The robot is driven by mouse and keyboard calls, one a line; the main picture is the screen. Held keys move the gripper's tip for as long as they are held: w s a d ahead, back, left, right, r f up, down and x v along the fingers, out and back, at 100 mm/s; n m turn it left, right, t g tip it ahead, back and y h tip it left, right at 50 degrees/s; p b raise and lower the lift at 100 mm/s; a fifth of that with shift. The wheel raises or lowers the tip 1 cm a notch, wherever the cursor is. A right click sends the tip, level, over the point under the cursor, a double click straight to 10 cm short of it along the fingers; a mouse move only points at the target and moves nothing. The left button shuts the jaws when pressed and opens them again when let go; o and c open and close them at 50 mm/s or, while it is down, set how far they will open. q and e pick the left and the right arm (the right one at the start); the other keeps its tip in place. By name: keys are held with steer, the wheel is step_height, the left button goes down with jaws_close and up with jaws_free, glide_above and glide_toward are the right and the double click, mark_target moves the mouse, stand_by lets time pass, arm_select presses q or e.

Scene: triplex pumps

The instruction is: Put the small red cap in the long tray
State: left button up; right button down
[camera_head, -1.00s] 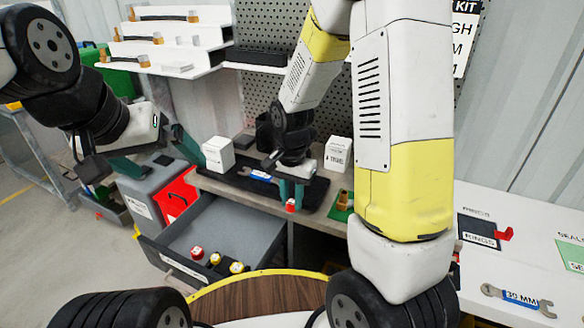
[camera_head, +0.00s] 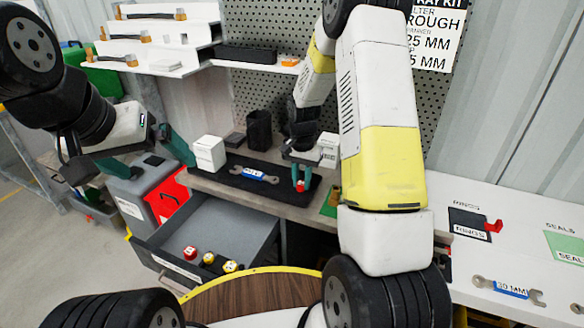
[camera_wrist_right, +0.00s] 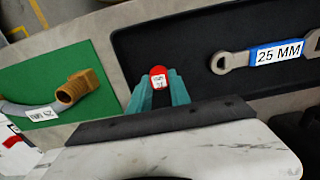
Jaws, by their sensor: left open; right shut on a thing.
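The small red cap (camera_head: 301,186) is between the fingertips of my right gripper (camera_head: 300,178), which is shut on it. In the right wrist view, the cap (camera_wrist_right: 158,77) has a white label facing the camera. The long tray (camera_head: 280,195) is black and lies on the bench; the right wrist view shows its dark floor (camera_wrist_right: 190,30). The cap appears over the tray's right end in the head view; its height above the tray is unclear. A wrench labelled 25 MM (camera_head: 255,175) lies in the tray. My left gripper (camera_head: 152,158) is open and empty, left of the bench.
An open grey drawer (camera_head: 225,225) below holds a red-topped piece (camera_head: 190,252) and yellow-topped ones. A green mat (camera_wrist_right: 45,85) with a brass fitting (camera_wrist_right: 78,87) lies beside the tray. White boxes (camera_head: 209,152) and a black cup (camera_head: 259,130) stand behind it.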

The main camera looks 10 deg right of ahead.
mark_target(302, 183)
steer(key=shift+f, duration=0.15)
steer(key=c, duration=1.2)
jaws_free()
step_height(302, 183, up, 13)
steer(key=s+a+r+n+t+y, duration=0.1)
steer(key=s+r+n+t, duration=0.2)
steer(key=s+r, duration=0.8)
steer(key=s+a+r+n+t, duration=0.1)
steer(key=s+r+n, duration=0.1)
steer(key=s, duration=0.4)
steer(key=s+a+r+n+t+y, duration=0.1)
steer(key=s+r+n+t, duration=0.1)
steer(key=s, duration=0.5)
steer(key=shift+s+r, duration=0.25)
steer(key=shift+r, duration=0.1)
